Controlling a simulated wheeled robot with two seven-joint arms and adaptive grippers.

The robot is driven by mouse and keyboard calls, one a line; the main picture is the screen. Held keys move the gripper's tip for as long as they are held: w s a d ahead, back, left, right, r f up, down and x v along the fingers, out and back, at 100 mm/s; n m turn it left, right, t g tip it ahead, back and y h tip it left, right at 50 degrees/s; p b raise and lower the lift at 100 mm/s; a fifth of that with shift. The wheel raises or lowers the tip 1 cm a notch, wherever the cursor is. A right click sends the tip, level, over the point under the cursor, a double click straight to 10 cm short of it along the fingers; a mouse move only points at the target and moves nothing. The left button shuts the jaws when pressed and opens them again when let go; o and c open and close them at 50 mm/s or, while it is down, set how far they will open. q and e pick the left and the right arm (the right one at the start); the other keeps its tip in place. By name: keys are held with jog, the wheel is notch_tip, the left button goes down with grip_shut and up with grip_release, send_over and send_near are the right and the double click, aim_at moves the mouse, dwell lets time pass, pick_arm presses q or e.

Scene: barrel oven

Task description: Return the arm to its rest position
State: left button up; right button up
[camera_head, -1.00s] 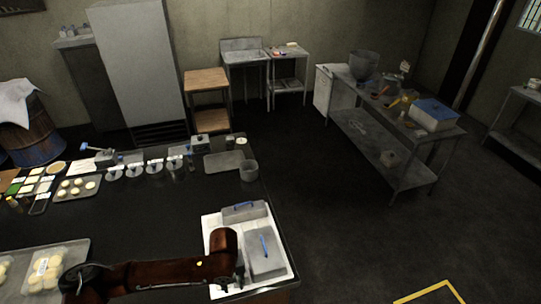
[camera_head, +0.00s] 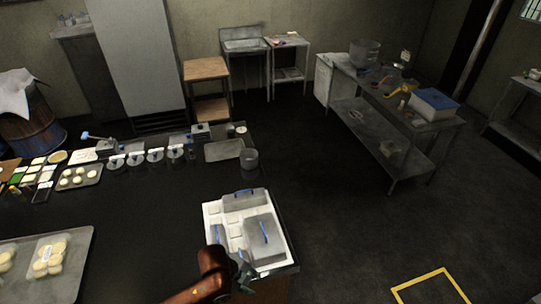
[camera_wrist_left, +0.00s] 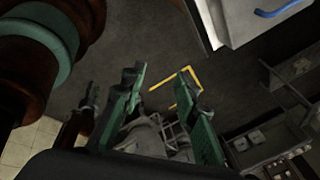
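My left arm (camera_head: 207,275) comes in at the bottom of the head view, its brown elbow-like link over the counter's near edge. My left gripper (camera_head: 243,279) shows small and partly cut off beside it, close to the white tray with lidded metal bins (camera_head: 279,261). In the left wrist view the green fingers of this gripper (camera_wrist_left: 168,82) stand apart with nothing between them, above the floor. A brown link and a small dark end (camera_wrist_left: 88,100), possibly my right arm and gripper, show at left; its finger state is unclear.
The dark counter (camera_head: 130,225) holds trays of dough (camera_head: 80,177) and several round metal containers. Its front right corner lies near my left gripper. A steel table (camera_head: 385,140) stands at the right. Open floor (camera_head: 330,235) with a yellow marking (camera_head: 432,284) lies between.

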pick_arm(q)
jog(key=s+a+f+n+t+y, duration=0.1)
jog(key=s+a+f+n+y, duration=0.1)
jog(key=s+a+n, duration=0.5)
jog(key=s+a+f+n+t+y, duration=0.1)
jog(key=s+a+f+n, duration=0.25)
jog(key=a+n, duration=0.7)
jog(key=s+a+f+n+y, duration=0.2)
jog(key=s+a+n, duration=0.35)
jog(key=a, duration=0.55)
notch_tip(320, 180, down, 35)
jog(key=s+g+b, duration=0.1)
jog(key=b, duration=0.6)
jog(key=s+f+b, duration=0.3)
jog(key=s+f, duration=0.7)
jog(key=f, duration=0.3)
jog(key=s+f+g+b, duration=0.1)
jog(key=s+f+b, duration=0.3)
jog(key=s+f, duration=0.6)
notch_tip(320, 180, down, 4)
jog(key=shift+d+r+g+h, duration=0.2)
jog(key=shift+d+g+h, duration=0.1)
jog(key=shift+h, duration=0.1)
